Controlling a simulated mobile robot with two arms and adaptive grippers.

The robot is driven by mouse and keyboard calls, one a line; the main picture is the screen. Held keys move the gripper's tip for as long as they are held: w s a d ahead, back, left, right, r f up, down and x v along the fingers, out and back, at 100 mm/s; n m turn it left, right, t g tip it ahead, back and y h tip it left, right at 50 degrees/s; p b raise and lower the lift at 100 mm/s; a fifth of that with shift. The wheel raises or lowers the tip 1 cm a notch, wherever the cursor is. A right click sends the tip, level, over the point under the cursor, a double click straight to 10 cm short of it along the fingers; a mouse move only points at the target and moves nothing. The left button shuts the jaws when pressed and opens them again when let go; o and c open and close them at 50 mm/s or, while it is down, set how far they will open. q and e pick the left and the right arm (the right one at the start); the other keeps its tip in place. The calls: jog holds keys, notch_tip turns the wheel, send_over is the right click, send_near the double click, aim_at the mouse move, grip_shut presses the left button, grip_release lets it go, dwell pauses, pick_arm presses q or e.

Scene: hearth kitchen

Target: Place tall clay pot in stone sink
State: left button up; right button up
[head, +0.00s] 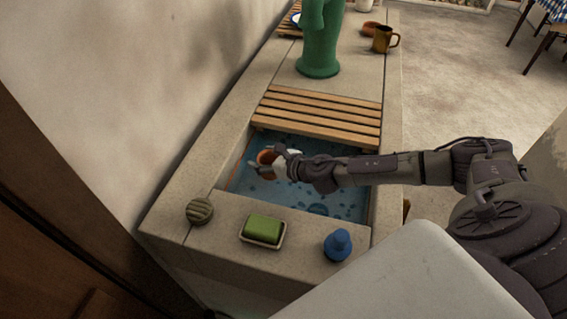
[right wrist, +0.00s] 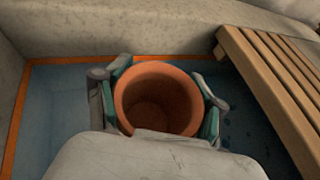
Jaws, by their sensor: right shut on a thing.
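The tall clay pot (right wrist: 158,99) is orange-brown and upright in the right wrist view, with its open mouth facing the camera. My right gripper (right wrist: 160,105) has a finger on each side of the pot and is shut on it. In the head view the pot (head: 265,158) shows partly at the tip of my right gripper (head: 268,162), over the sink's left side. The stone sink (head: 297,218) has a blue patterned basin. The pot is within the basin's outline; I cannot tell whether its base touches the bottom. My left gripper is not in view.
A wooden slatted rack (head: 320,112) covers the far part of the sink.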

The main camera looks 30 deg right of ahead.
notch_tip(320, 180, down, 4)
jog(key=shift+f+b, duration=0.1)
jog(key=shift+b, duration=0.55)
notch_tip(320, 180, down, 3)
jog(key=shift+f+b, duration=0.15)
jog(key=shift+b, duration=0.65)
jog(key=shift+f, duration=0.2)
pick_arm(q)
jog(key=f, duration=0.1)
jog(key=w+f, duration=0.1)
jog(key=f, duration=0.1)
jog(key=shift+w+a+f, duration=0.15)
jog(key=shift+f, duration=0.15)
pick_arm(e)
jog(key=shift+a, duration=0.1)
jog(key=o, duration=1.3)
jog(key=shift+f, duration=0.1)
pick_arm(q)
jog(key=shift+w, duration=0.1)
